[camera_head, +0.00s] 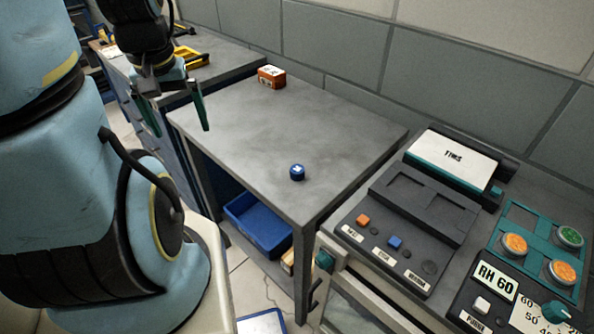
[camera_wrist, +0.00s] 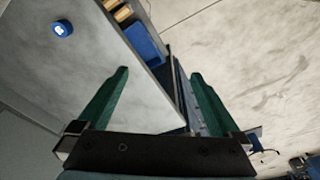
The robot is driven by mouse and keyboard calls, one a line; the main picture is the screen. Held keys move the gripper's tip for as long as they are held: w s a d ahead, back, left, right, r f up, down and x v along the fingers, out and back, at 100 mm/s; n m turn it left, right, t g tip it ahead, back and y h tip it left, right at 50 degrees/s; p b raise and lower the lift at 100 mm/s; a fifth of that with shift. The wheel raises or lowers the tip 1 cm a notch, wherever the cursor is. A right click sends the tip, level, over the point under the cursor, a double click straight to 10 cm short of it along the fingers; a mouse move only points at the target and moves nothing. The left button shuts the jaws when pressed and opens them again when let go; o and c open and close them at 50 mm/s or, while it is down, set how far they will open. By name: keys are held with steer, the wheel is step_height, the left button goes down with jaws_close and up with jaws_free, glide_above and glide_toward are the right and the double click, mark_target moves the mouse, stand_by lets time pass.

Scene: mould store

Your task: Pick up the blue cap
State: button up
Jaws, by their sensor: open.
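The blue cap (camera_head: 297,173) is a small round cap with a white mark on top. It sits on the grey table (camera_head: 245,125) near its front right corner. It also shows at the upper left of the wrist view (camera_wrist: 62,28). My gripper (camera_head: 175,115) is above the left edge of the table, apart from the cap and to its left in the head view. Its two green fingers are spread wide with nothing between them, and both also show in the wrist view (camera_wrist: 160,90).
A red-orange box (camera_head: 271,76) stands at the table's back. A blue bin (camera_head: 258,222) is on the shelf below. A control console (camera_head: 420,215) with buttons stands to the right. A tiled wall (camera_head: 330,45) runs behind. The tabletop around the cap is clear.

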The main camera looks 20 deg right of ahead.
steer(key=shift+c, duration=0.2)
steer(key=shift+d, duration=0.15)
steer(key=shift+c, duration=0.7)
steer(key=shift+n+g, duration=0.4)
steer(key=d, duration=0.3)
steer(key=w+d+f+b, duration=0.1)
steer(key=d, duration=0.3)
steer(key=d+f, duration=0.1)
steer(key=d, duration=0.3)
steer(key=shift+w+d+f+b, duration=0.15)
steer(key=shift+d+f+b, duration=0.1)
steer(key=shift+b, duration=0.1)
steer(key=shift+c, duration=0.8)
steer(key=n+b, duration=0.1)
glide_above(297, 169)
step_height(297, 169, down, 2)
steer(key=f, duration=0.1)
steer(key=shift+g, duration=0.4)
steer(key=f, duration=0.2)
steer(key=f+p, duration=0.1)
steer(key=f, duration=0.1)
steer(key=shift+d+f, duration=0.2)
steer(key=shift+f, duration=0.1)
steer(key=shift+a+f+p, duration=0.15)
steer(key=shift+f+p, duration=0.95)
steer(key=shift+f, duration=1.65)
